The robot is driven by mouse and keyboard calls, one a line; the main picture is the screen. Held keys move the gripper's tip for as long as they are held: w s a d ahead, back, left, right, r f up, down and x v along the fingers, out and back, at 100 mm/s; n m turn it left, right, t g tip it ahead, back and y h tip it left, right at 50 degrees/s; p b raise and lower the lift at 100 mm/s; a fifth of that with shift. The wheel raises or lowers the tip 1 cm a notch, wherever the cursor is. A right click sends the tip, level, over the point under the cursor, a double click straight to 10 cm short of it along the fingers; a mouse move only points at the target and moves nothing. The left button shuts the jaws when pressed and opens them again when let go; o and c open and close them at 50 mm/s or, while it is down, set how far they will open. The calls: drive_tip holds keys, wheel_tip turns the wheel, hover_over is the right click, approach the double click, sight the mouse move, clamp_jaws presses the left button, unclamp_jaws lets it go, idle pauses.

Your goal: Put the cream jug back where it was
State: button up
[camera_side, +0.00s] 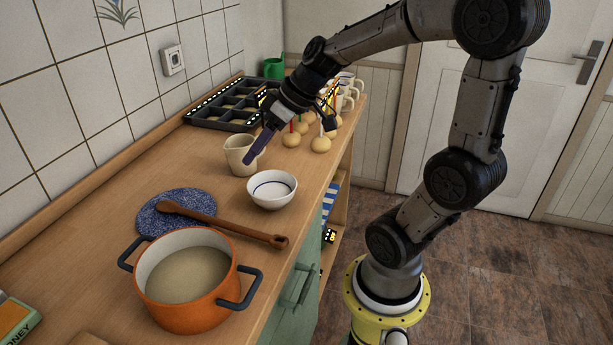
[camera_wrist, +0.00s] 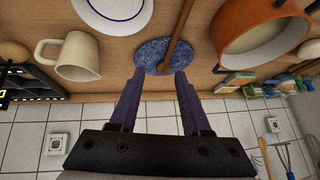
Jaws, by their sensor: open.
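The cream jug (camera_side: 237,158) stands upright on the wooden counter, behind and left of the white bowl. It also shows in the wrist view (camera_wrist: 78,60), left of my fingers, with its handle to the left. My gripper (camera_side: 250,158) overlaps the jug in the side view, with its purple fingers pointing down. In the wrist view my gripper (camera_wrist: 160,76) is open, with nothing between the fingers. The jug lies outside the fingers there. I cannot tell from the side view how close they are to it.
A white bowl (camera_side: 271,190), a blue speckled mat (camera_side: 150,216) with a wooden spoon (camera_side: 235,229) across it, and an orange pot (camera_side: 190,303) stand nearer the camera. A black compartment tray (camera_side: 225,127) and several round items on sticks (camera_side: 320,145) stand behind. The tiled wall borders the counter.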

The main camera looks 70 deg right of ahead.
drive_tip(key=s+a+h, duration=0.1)
drive_tip(key=s+a, duration=0.3)
drive_tip(key=s, duration=0.2)
drive_tip(key=s+a+g+h, duration=0.1)
drive_tip(key=s+a, duration=0.3)
drive_tip(key=s, duration=0.3)
drive_tip(key=shift+s, duration=0.15)
drive_tip(key=shift+r, duration=0.1)
idle(0.4)
